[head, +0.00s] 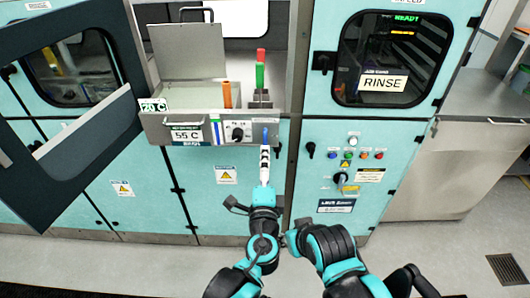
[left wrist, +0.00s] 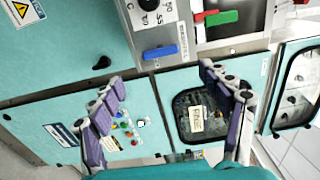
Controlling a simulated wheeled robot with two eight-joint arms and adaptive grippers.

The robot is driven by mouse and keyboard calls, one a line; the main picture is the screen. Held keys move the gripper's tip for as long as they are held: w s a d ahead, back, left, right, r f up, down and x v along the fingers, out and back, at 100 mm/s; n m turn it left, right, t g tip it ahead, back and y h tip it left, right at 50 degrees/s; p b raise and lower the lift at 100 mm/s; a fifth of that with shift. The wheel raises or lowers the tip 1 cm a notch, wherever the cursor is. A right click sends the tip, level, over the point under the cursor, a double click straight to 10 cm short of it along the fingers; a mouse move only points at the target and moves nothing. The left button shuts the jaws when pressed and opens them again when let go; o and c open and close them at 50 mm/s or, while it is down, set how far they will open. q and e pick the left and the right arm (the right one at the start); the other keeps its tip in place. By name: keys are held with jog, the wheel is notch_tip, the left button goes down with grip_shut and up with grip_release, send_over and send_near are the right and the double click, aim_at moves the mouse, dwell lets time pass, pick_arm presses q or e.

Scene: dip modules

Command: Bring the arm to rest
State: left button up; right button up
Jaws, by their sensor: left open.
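My left gripper (head: 265,158) reaches up from the bottom middle in the head view, in front of the teal machine. It is seen edge-on there. In the left wrist view its two grey-purple fingers (left wrist: 162,88) are spread wide with nothing between them. A small blue bar (head: 265,136) on the front panel lies just beyond the fingertips in the head view. It also shows in the left wrist view (left wrist: 160,51), apart from the fingers. My right arm (head: 335,245) is at the bottom, right of the left arm; I cannot make out its gripper.
An open bath (head: 185,122) with a raised lid (head: 188,52) holds upright orange (head: 227,94), green (head: 259,76) and red (head: 261,55) handles. A dark-framed door (head: 75,165) stands open at left. A RINSE window (head: 385,60) and button panel are at right. Open floor (head: 450,240) lies at lower right.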

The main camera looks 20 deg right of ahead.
pick_arm(q)
jog(key=shift+v, duration=1)
jog(key=a+f+n+g+y, duration=0.35)
jog(key=a+n, duration=0.25)
jog(key=a, duration=0.7)
jog(key=a+f+n+g+y, duration=0.2)
jog(key=a+n+y, duration=0.35)
jog(key=a, duration=0.75)
jog(key=s+a+f+n+g+h, duration=0.2)
jog(key=s+a+n, duration=0.1)
jog(key=s+n, duration=0.2)
jog(key=s+a+f+n+g+h, duration=0.2)
jog(key=s+n, duration=0.3)
jog(key=s, duration=0.3)
jog(key=shift+s+a+f+g, duration=0.25)
jog(key=shift+a+f+g, duration=0.2)
jog(key=shift+f, duration=0.25)
